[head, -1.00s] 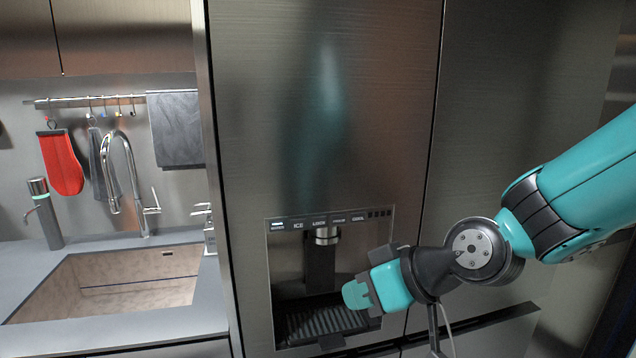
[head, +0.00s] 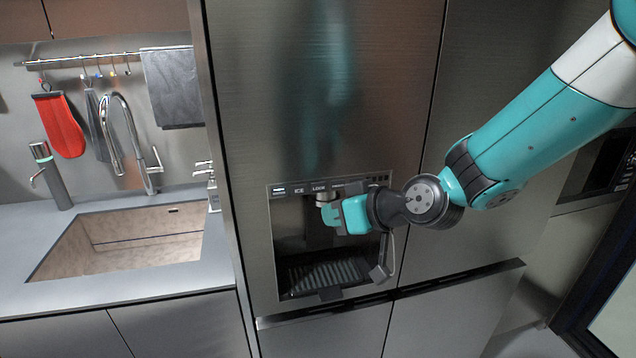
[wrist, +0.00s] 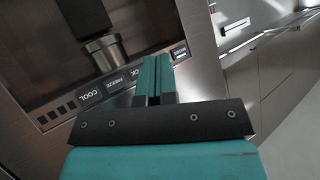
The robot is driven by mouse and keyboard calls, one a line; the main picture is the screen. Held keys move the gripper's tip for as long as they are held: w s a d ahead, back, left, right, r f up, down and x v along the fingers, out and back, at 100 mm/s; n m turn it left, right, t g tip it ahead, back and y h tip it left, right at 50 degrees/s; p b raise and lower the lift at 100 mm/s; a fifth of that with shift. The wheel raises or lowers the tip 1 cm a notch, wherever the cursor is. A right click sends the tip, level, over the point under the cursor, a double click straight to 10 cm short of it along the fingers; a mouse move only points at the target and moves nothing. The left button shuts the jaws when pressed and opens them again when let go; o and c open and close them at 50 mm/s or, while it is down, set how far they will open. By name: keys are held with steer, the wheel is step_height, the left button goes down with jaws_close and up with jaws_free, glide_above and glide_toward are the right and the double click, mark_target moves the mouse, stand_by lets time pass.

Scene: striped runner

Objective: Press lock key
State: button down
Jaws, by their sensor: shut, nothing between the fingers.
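The fridge's dispenser panel shows a row of labelled keys. In the head view the LOCK key (head: 319,188) sits right of the ICE key (head: 299,190), above the dispenser recess. My gripper (head: 328,214) is shut and empty, just below and slightly right of the LOCK key, in front of the nozzle. I cannot tell whether the fingertips touch the panel.
The dispenser nozzle (wrist: 103,52) hangs in the recess beside my gripper. A drip tray (head: 325,275) lies at the recess bottom. A sink (head: 130,240) with a tall faucet (head: 122,135) stands at the left. A long fridge handle ledge (head: 460,283) runs below the dispenser.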

mark_target(319, 187)
steer(key=shift+w+a, duration=0.2)
steer(key=shift+w, duration=0.6)
steer(key=shift+w+a, duration=0.25)
steer(key=shift+w, duration=0.6)
steer(key=shift+w+a, duration=0.2)
steer(key=shift+w, duration=0.6)
steer(key=shift+w, duration=0.1)
steer(key=shift+w+a, duration=0.15)
steer(key=shift+w, duration=0.15)
steer(key=shift+w+a, duration=0.1)
steer(key=shift+w, duration=0.2)
stand_by(0.6)
stand_by(0.3)
steer(key=shift+s+d+b, duration=0.25)
steer(key=shift+s+b, duration=0.4)
steer(key=shift+s, duration=0.05)
